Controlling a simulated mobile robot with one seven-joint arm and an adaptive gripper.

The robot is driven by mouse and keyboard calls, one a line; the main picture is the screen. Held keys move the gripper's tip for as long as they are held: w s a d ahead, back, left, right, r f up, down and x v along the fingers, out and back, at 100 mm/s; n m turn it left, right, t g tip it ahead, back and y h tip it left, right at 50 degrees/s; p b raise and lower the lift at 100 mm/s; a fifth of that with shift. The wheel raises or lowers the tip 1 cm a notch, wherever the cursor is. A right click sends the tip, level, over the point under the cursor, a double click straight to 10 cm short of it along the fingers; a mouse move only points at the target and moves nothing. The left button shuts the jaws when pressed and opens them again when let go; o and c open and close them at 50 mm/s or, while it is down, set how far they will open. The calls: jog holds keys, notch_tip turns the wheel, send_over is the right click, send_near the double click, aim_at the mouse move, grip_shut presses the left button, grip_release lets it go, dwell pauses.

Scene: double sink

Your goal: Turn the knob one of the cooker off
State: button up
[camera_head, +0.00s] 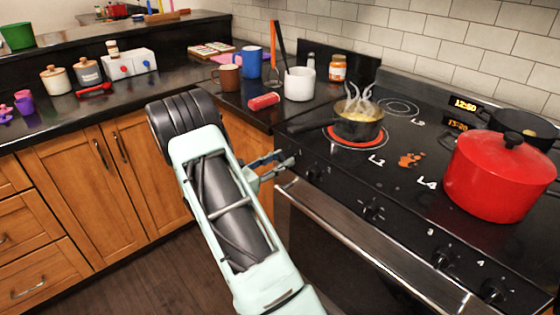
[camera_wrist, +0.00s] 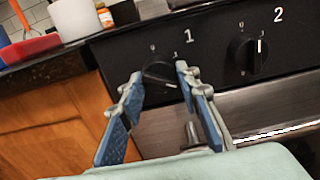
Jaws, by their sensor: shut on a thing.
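Knob one (camera_wrist: 160,77) is a round black knob under the white "1" on the cooker's front panel in the wrist view. My gripper (camera_wrist: 159,75) has its two blue-padded fingers on either side of knob one and is shut on it. In the head view my gripper (camera_head: 284,160) reaches the left end of the cooker's front panel. The cooker (camera_head: 400,190) has a burner (camera_head: 335,143) glowing red at the front left, under a steaming dark pot (camera_head: 358,126). The knob's exact angle is hard to read between the fingers.
Knob two (camera_wrist: 250,55) is close to the right of my fingers. The oven handle (camera_head: 350,240) runs below the knobs. A red lidded pot (camera_head: 497,180) stands on the cooker's right. A white canister (camera_head: 299,84) and red block (camera_head: 264,101) are on the counter.

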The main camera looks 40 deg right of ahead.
jog(key=shift+r+n+p, duration=0.15)
jog(key=shift+n+p, duration=0.75)
jog(key=n+p, duration=0.3)
jog(key=shift+n, duration=0.3)
jog(key=n+p, duration=0.2)
jog(key=n, duration=0.1)
jog(key=shift+n, duration=0.3)
jog(key=n+p, duration=0.2)
jog(key=n, duration=0.1)
jog(key=shift+s+n, duration=0.1)
jog(key=shift+n, duration=0.2)
jog(key=n+p, duration=0.2)
jog(key=n, duration=0.3)
jog(key=shift+p, duration=0.35)
jog(key=n+p, duration=0.1)
jog(key=n, duration=0.5)
jog(key=shift+n, duration=0.3)
